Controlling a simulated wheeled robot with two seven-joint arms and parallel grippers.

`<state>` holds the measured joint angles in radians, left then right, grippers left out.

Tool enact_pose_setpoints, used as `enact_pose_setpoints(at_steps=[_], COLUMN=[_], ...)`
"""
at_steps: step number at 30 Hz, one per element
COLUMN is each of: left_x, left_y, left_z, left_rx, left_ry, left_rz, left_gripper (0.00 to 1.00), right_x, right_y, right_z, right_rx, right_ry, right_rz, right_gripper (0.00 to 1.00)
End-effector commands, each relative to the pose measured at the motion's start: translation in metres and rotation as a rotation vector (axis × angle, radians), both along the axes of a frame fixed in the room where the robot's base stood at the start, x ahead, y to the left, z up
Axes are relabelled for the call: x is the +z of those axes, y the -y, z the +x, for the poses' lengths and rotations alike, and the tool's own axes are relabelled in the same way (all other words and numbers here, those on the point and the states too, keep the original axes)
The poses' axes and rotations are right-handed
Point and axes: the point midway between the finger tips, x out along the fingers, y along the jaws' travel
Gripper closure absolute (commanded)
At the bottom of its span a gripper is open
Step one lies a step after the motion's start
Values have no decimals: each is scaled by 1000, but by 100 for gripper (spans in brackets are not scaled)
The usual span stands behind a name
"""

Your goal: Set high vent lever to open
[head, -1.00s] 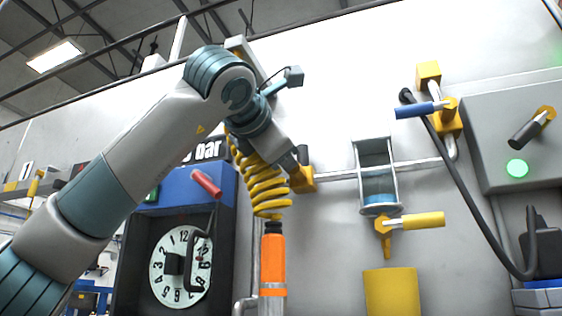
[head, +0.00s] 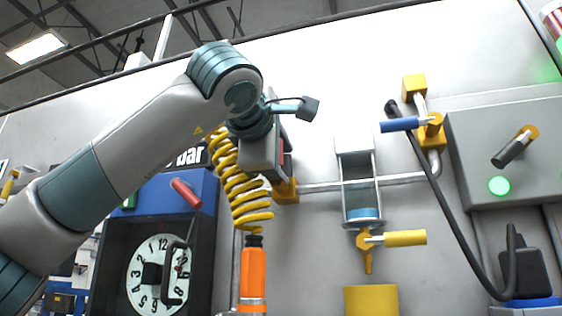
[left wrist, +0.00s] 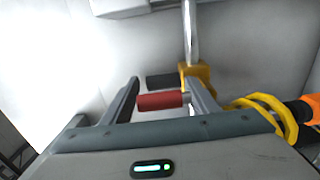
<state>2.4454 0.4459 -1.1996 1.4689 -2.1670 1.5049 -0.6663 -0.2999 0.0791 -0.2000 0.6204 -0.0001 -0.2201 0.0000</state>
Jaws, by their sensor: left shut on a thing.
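My left gripper (head: 264,152) is beside a yellow valve body (head: 286,190) on the wall pipe. In the left wrist view, a red lever handle (left wrist: 160,101) lies between the two fingers of the left gripper (left wrist: 163,94), which is shut on it. A black handle (left wrist: 163,81) shows just behind it, by the yellow valve body (left wrist: 197,74). In the head view only a sliver of red (head: 282,151) shows past the gripper. No label tells which lever is the high vent lever. My right gripper is not in view.
A yellow coiled hose (head: 240,190) hangs close below the left wrist. A blue-handled valve (head: 402,124), a yellow-handled valve (head: 400,238) and a sight glass (head: 360,190) are to the right. A gauge box with a red handle (head: 186,193) stands below my arm.

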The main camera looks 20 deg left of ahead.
Motion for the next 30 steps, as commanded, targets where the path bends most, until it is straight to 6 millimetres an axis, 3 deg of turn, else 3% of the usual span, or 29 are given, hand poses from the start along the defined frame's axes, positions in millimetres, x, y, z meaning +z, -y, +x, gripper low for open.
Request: enact_pose_setpoints(at_steps=[10,11,13,23,30], left_x=[-1,-1,-1,-1,-2], left_y=[1,1,1,1,0], left_z=[0,0,0,-1,-15], left_rx=[-1,-1,-1,0,0], left_ry=[-1,-1,-1,-1,0], left_rz=[9,9,9,6,5], left_gripper=[86,41,27,27,27], right_x=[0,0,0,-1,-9], right_y=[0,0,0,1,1], right_z=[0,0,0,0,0], right_rx=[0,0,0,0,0], right_ry=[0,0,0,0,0], right_rz=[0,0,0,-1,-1], right_gripper=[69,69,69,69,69])
